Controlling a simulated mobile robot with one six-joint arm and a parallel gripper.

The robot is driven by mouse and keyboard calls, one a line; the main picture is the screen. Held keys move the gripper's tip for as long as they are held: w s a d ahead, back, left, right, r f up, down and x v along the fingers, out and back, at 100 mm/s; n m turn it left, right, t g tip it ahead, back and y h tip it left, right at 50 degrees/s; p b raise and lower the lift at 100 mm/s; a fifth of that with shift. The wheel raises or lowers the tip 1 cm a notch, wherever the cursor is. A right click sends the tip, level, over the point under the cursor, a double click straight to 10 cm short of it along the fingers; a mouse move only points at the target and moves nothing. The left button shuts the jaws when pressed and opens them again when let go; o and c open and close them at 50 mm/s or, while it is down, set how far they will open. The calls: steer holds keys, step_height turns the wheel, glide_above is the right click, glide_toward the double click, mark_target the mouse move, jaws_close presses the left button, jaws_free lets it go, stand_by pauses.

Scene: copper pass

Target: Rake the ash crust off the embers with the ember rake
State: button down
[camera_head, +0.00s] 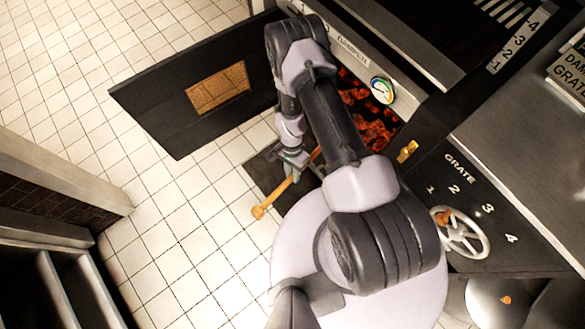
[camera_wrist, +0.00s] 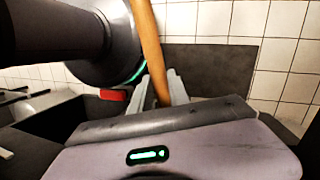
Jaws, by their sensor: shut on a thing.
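The ember rake's wooden handle (camera_head: 273,198) runs through my gripper (camera_head: 293,158), which is shut on it. In the wrist view the handle (camera_wrist: 151,50) rises from between the fingers (camera_wrist: 165,88). The handle's round butt end points down and left over the floor; the rake's head is hidden behind my arm. The embers (camera_head: 372,127) glow orange-red with dark patches inside the open firebox, partly covered by my arm. I cannot tell from here how much ash crust lies on them.
The black firebox door (camera_head: 195,90) with a brass-coloured panel stands open at the left. A dial gauge (camera_head: 382,90) and a brass latch (camera_head: 407,151) sit by the opening. A handwheel (camera_head: 460,232) is on the GRATE panel at right. The tiled floor (camera_head: 160,220) at left is clear.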

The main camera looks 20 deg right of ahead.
steer(key=shift+r, duration=0.4)
steer(key=w+d+b, duration=0.2)
steer(key=d, duration=0.5)
steer(key=w+d+b, duration=0.2)
steer(key=w+d, duration=0.1)
steer(key=d, duration=0.4)
steer(key=shift+f, duration=1.5)
steer(key=shift+f, duration=0.1)
steer(key=shift+s+a+f+p, duration=0.1)
steer(key=shift+s+a+p, duration=0.5)
steer(key=shift+a, duration=1.75)
steer(key=shift+s+a+p, duration=0.15)
steer(key=shift+s+a, duration=0.9)
steer(key=shift+a, duration=1.25)
steer(key=shift+s+a+f+p, duration=0.1)
steer(key=shift+s+a+p, duration=0.5)
steer(key=shift+a, duration=1.75)
steer(key=shift+s+r, duration=0.2)
steer(key=shift+s, duration=0.05)
steer(key=shift+r+p, duration=0.8)
steer(key=shift+r, duration=0.65)
